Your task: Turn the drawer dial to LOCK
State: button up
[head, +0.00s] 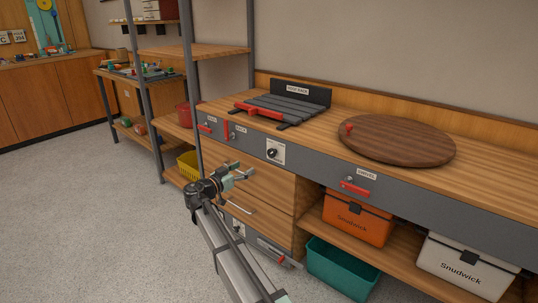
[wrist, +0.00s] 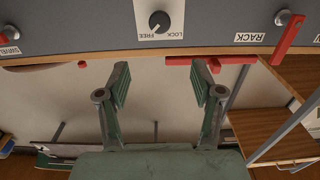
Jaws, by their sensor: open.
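The drawer dial (head: 273,153) is a black knob on a white plate, set in the grey front rail above the wooden drawers. In the wrist view the dial (wrist: 159,21) shows near the top edge, with FREE and LOCK printed on its plate. Its pale pointer mark appears to face the FREE side. My gripper (head: 240,174) is in front of the drawers, lower left of the dial in the head view. In the wrist view my gripper (wrist: 161,78) has its two fingers wide apart with nothing between them, clear of the knob.
A red lever (head: 227,130) beside the RACK label and another red handle (head: 355,188) stick out from the rail. The bench top holds a grey slatted rack (head: 290,106) and a round wooden turntable (head: 398,141). Shelf posts stand left.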

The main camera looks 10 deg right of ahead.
aim_at(270, 153)
jog(key=b+x, duration=0.2)
jog(key=x, duration=1.4)
jog(key=shift+w, duration=0.1)
jog(key=shift+c, duration=0.3)
jog(key=c, duration=1)
